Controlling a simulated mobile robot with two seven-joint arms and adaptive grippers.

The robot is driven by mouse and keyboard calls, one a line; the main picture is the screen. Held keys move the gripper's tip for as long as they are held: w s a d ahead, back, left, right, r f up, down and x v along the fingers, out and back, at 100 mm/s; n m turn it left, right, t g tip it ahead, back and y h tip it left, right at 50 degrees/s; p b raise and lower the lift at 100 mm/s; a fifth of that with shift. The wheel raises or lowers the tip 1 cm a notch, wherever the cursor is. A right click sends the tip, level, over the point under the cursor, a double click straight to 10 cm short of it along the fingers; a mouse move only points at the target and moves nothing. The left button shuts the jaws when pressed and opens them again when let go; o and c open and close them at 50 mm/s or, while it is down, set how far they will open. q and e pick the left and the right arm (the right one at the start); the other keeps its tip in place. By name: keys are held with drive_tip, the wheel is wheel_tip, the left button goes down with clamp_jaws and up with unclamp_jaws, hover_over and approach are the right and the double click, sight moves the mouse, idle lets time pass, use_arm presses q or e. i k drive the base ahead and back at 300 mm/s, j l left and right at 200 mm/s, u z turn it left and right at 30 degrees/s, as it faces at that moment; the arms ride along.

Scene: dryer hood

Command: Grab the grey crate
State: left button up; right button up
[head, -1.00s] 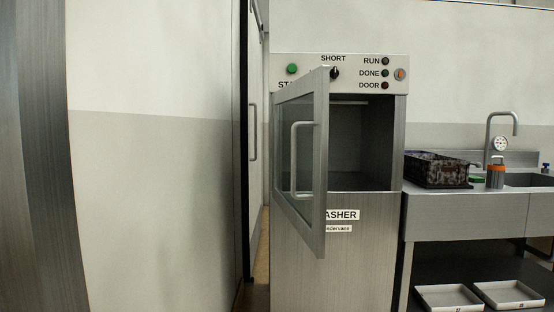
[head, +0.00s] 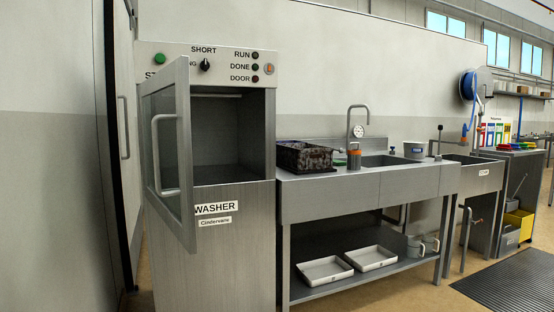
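A dark grey-black crate (head: 292,166) with mottled brown and grey contents stands on the left end of the steel sink counter (head: 330,185), just right of the washer. A smaller grey bin (head: 508,241) sits low at the far right, beside a yellow one. I cannot tell for certain which of these is the grey crate. Neither of my grippers shows in the head view.
The washer (head: 215,260) stands left of the counter, its glass door (head: 168,150) swung open toward me and its chamber empty. Two white trays (head: 325,270) lie on the lower shelf. A dark floor mat (head: 510,285) lies right.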

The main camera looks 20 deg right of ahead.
sight(299, 157)
drive_tip(key=l, duration=0.35)
drive_tip(key=i+l, duration=0.1)
drive_tip(key=l, duration=0.2)
drive_tip(key=i+l, duration=0.15)
drive_tip(key=l, duration=0.25)
drive_tip(key=i+l, duration=0.15)
drive_tip(key=l, duration=0.2)
drive_tip(key=i+l, duration=0.15)
drive_tip(key=l, duration=0.25)
drive_tip(key=i+l, duration=0.35)
drive_tip(key=l, duration=0.2)
drive_tip(key=i+l, duration=0.35)
drive_tip(key=l, duration=0.2)
drive_tip(key=i+l, duration=0.35)
drive_tip(key=l, duration=0.15)
drive_tip(key=i+l+z, duration=0.1)
drive_tip(key=i+l, duration=0.25)
drive_tip(key=l, duration=0.2)
